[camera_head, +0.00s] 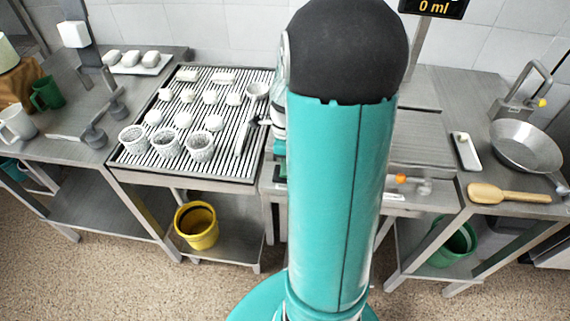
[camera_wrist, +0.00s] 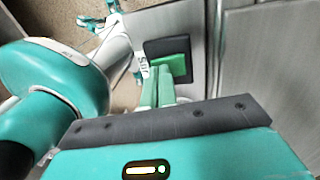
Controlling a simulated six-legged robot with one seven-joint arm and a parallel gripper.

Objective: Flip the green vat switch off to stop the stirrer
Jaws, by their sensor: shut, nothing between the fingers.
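The green switch (camera_wrist: 178,66) is a rocker in a black square frame (camera_wrist: 157,47) on a grey metal panel, in the wrist view. A white label with dark letters, partly covered, is beside the frame. My gripper (camera_wrist: 157,72) has its pale green fingers shut together and empty. The fingertips overlap the lower edge of the switch in the picture; I cannot tell whether they touch it. In the head view my teal arm covers the middle, and I make out neither the switch, the vat, the stirrer nor the gripper.
A slatted draining table (camera_head: 180,165) holds several white baskets and small pieces. A yellow bucket (camera_head: 196,226) stands on the shelf below. On the right bench are a steel pan (camera_head: 526,147) and a wooden paddle (camera_head: 508,194). A display (camera_head: 433,8) reads 0 ml.

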